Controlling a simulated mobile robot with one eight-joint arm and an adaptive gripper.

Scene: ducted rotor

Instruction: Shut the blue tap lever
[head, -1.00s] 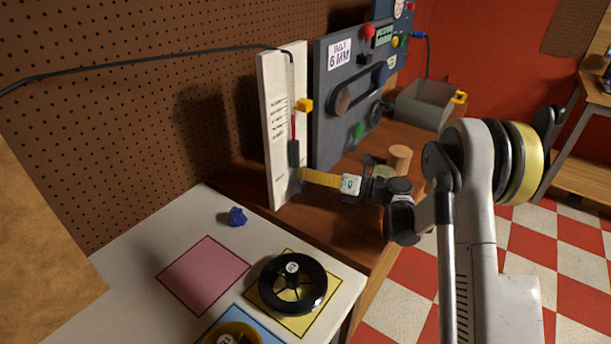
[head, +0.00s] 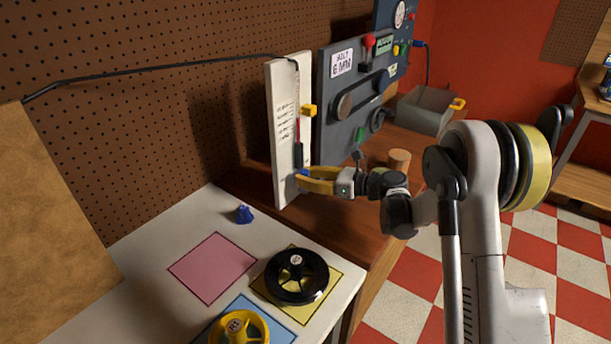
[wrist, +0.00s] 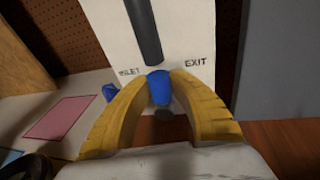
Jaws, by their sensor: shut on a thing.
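The blue tap lever (wrist: 160,88) is on the lower part of the white upright board (wrist: 205,30), below a dark tube (wrist: 144,30). In the wrist view it sits between the two yellow fingers, with "EXIT" printed to its right and a partly covered word to its left. My gripper (head: 303,180) is shut on the lever, with a finger on either side. In the head view only a speck of blue shows at the fingertips. A dark round part (wrist: 164,115) shows just below the lever. The fingers hide the lever's sides.
A grey panel (head: 330,120) with knobs stands right of the board, and a grey bin (head: 425,108) is behind. A wooden cylinder (head: 399,160) is beyond my wrist. A small blue piece (head: 244,214) and black (head: 297,276) and yellow (head: 238,329) wheels are in front.

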